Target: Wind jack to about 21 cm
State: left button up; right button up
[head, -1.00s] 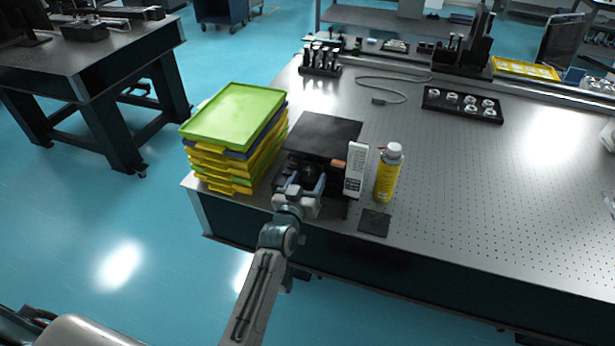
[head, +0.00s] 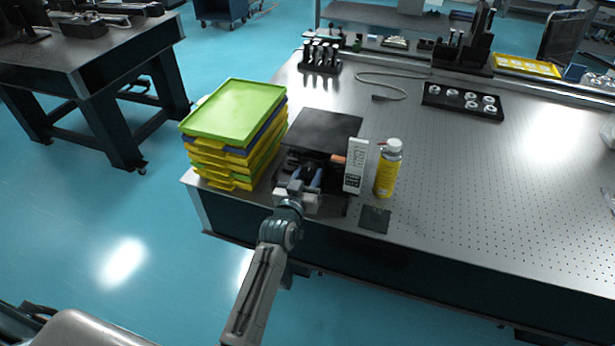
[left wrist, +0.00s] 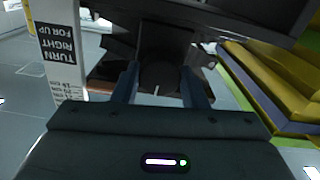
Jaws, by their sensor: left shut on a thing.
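The jack with its black top plate (head: 323,131) stands near the front edge of the optical table, between the tray stack and a white scale. My left gripper (head: 302,184) is at the front of the jack. In the left wrist view its two fingers are shut on the round black knob (left wrist: 158,77), which carries a white mark. The white scale (head: 355,166) stands upright at the jack's right; its label reading "TURN RIGHT FOR UP" shows upside down in the left wrist view (left wrist: 58,45). The right gripper is not in view.
A stack of green, yellow and blue trays (head: 235,113) stands close at the jack's left. A yellow spray can (head: 387,172) and a dark square pad (head: 375,219) are at the right. The table's right middle is clear.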

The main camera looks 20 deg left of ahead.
pick_arm(q)
jog(key=m+b, duration=0.1)
jog(key=m, duration=0.2)
jog(key=m+b, duration=0.1)
jog(key=m, duration=0.2)
jog(key=shift+m, duration=0.4)
jog(key=m+b, duration=0.1)
jog(key=m, duration=0.1)
jog(key=shift+a+m, duration=0.1)
jog(key=shift+m, duration=0.3)
jog(key=m+b, duration=0.1)
jog(key=m, duration=0.3)
jog(key=shift+r, duration=0.1)
jog(key=m, duration=0.5)
jog(key=m+b, duration=0.1)
jog(key=m, duration=0.2)
jog(key=shift+m, duration=0.3)
jog(key=m, duration=0.5)
jog(key=shift+r, duration=0.1)
jog(key=shift+m+b, duration=0.3)
jog(key=shift+m, duration=0.5)
